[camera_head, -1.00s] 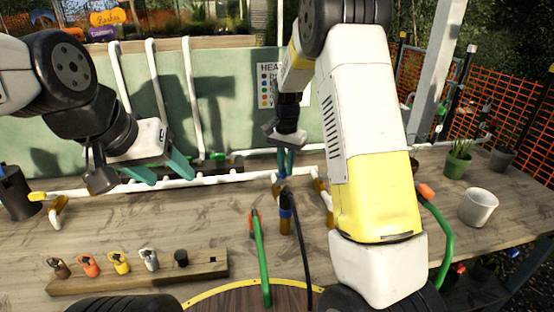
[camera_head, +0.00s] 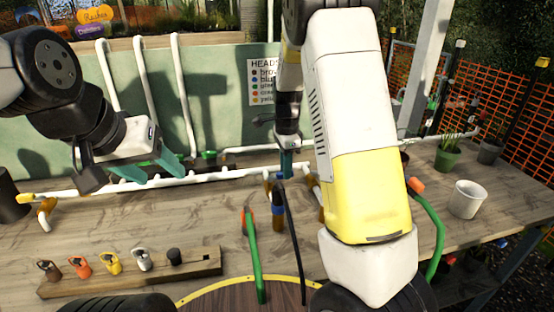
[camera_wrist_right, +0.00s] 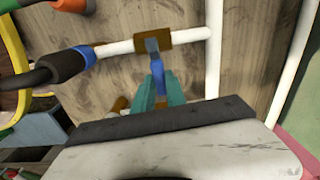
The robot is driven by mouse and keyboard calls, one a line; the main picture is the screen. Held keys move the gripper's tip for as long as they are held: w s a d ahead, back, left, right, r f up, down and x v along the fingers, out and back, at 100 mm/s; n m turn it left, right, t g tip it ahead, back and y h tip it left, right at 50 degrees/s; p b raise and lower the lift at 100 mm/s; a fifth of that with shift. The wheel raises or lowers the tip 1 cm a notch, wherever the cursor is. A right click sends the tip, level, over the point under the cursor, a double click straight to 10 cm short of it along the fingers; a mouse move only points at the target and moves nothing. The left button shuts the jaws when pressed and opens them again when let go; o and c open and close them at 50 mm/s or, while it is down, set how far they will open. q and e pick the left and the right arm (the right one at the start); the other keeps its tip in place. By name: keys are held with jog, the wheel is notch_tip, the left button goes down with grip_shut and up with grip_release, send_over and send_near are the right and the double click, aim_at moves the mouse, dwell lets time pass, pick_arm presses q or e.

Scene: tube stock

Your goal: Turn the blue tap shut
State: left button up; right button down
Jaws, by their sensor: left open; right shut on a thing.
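The blue tap shows in the right wrist view as a blue lever (camera_wrist_right: 158,76) on a brass body (camera_wrist_right: 181,37) fitted in a white pipe. My right gripper (camera_wrist_right: 158,92) has its teal fingers shut on the blue lever. In the head view the same gripper (camera_head: 286,164) points down at the pipework behind the bench middle, and the tap is mostly hidden there. My left gripper (camera_head: 161,172) is open and empty, over the white pipe at the left.
A black hose with a blue collar (camera_head: 278,208) and a green hose (camera_head: 255,262) rise near the tap. A wooden block (camera_head: 130,272) with coloured connectors lies front left. A white pot (camera_head: 467,199) stands at the right. Bare bench lies left of the hoses.

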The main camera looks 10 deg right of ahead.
jog(key=shift+s+m, duration=0.2)
jog(key=shift+m, duration=0.2)
jog(key=c, duration=1.4)
grip_release()
jog(key=shift+o, duration=0.2)
jog(key=shift+r, duration=0.1)
notch_tip(320, 180, up, 7)
jog(key=shift+r, duration=0.35)
